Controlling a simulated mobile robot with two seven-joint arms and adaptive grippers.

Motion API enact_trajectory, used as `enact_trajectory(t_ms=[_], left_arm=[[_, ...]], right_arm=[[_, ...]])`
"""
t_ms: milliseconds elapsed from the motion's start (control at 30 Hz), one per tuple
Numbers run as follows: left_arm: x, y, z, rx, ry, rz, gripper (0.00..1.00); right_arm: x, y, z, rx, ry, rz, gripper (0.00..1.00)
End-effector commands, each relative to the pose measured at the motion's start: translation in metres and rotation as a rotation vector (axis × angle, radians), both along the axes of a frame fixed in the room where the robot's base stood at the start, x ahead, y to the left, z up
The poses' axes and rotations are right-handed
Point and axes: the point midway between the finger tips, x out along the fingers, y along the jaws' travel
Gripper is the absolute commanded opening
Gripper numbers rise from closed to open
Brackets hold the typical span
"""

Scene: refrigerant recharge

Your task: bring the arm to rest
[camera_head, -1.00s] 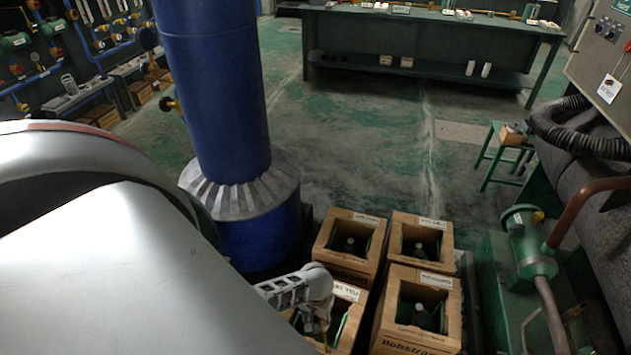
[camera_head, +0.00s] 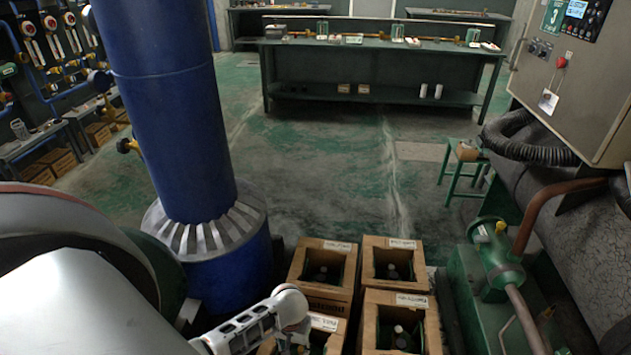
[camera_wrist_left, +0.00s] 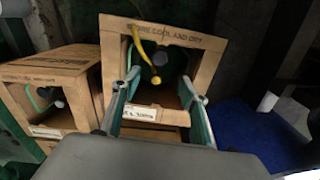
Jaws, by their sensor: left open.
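My left arm (camera_head: 70,300) comes in from the left of the head view, with its white wrist link (camera_head: 250,322) over the near left cardboard box. The left gripper's tips are not clear there. In the left wrist view my left gripper (camera_wrist_left: 161,78) is open, its two fingers apart before an open cardboard box (camera_wrist_left: 110,75) with a dark bottle top inside. I see nothing held between the fingers. A yellow curved piece (camera_wrist_left: 140,42) shows at the box opening; whether it touches a finger is unclear. My right gripper is in neither view.
Several cardboard boxes with dark bottles stand close together, such as the far right box (camera_head: 394,246). A blue column (camera_head: 175,110) stands left of them. Green machinery (camera_head: 500,262) and a control cabinet (camera_head: 580,85) are on the right. The floor (camera_head: 320,170) towards the workbench (camera_head: 350,60) is clear.

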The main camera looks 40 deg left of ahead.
Motion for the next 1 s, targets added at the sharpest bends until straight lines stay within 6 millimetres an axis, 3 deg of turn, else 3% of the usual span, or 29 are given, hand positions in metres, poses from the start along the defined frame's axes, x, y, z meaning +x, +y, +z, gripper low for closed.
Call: enact_trajectory(t_ms=[267, 467, 567, 700, 900, 1000], left_arm=[[-0.002, -0.004, -0.002, -0.003, -0.018, -0.015, 0.44], [-0.016, -0.037, -0.001, -0.024, -0.215, -0.164, 0.44], [-0.023, -0.061, 0.016, -0.020, -0.386, -0.285, 0.44], [-0.032, -0.089, 0.059, 0.020, -0.626, -0.444, 0.44], [-0.041, -0.111, 0.124, 0.102, -0.868, -0.594, 0.44], [-0.043, -0.115, 0.142, 0.128, -0.926, -0.629, 0.44]], right_arm=[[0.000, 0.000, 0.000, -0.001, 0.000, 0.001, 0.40], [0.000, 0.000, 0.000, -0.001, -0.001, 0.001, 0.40], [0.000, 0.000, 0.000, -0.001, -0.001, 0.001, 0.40], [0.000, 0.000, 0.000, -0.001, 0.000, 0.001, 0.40], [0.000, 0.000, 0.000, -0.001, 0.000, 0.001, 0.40], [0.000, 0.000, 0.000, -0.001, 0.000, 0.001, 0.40]])
